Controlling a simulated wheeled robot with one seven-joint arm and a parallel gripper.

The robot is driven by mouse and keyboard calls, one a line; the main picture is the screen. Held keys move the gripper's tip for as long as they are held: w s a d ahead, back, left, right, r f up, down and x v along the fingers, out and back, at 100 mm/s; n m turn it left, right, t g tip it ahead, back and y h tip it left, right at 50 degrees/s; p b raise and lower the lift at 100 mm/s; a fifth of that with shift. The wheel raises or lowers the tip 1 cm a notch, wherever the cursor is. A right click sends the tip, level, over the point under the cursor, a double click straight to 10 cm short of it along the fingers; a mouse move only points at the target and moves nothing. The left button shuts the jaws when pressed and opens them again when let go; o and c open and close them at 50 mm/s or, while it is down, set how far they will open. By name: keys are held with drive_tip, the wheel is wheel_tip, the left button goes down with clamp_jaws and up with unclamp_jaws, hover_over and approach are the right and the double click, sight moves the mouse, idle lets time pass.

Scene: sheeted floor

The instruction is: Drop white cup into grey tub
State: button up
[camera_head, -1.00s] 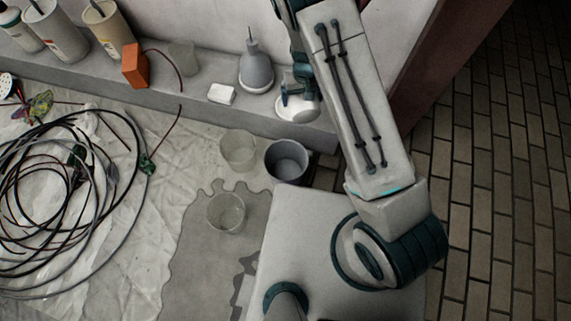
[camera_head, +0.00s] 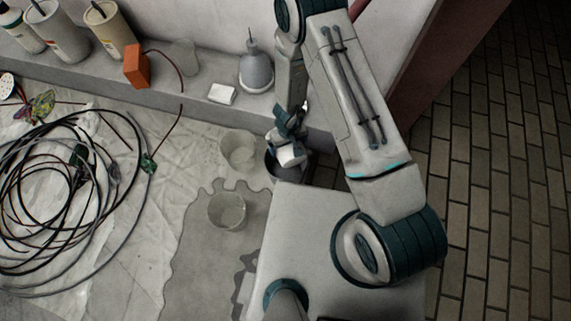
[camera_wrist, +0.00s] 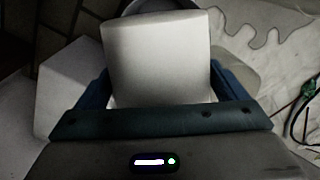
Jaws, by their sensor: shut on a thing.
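The white cup (camera_wrist: 155,58) is between the fingers of my gripper (camera_wrist: 155,88) in the wrist view, and the fingers are shut on it. In the head view the white cup (camera_head: 291,156) is held by my gripper (camera_head: 287,140) over the grey tub (camera_head: 271,168). The cup and gripper hide most of the tub's mouth; its left side shows. In the wrist view, part of the rim of the grey tub (camera_wrist: 240,14) shows behind the cup. The inside of the cup is not seen.
A translucent tub (camera_head: 238,148) stands just left of the grey tub, and another (camera_head: 226,211) is nearer. A ledge (camera_head: 205,110) behind holds a grey bottle (camera_head: 256,70), a white block (camera_head: 222,94) and an orange block (camera_head: 137,65). Coiled cables (camera_head: 60,200) lie left.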

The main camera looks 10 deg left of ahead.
drive_tip(key=shift+f+b, duration=3)
drive_tip(key=shift+b, duration=0.1)
drive_tip(key=o, duration=0.7)
drive_tip(key=shift+r, duration=0.15)
wheel_tip(320, 180, up, 14)
drive_tip(key=p, duration=1)
drive_tip(key=shift+f, duration=0.2)
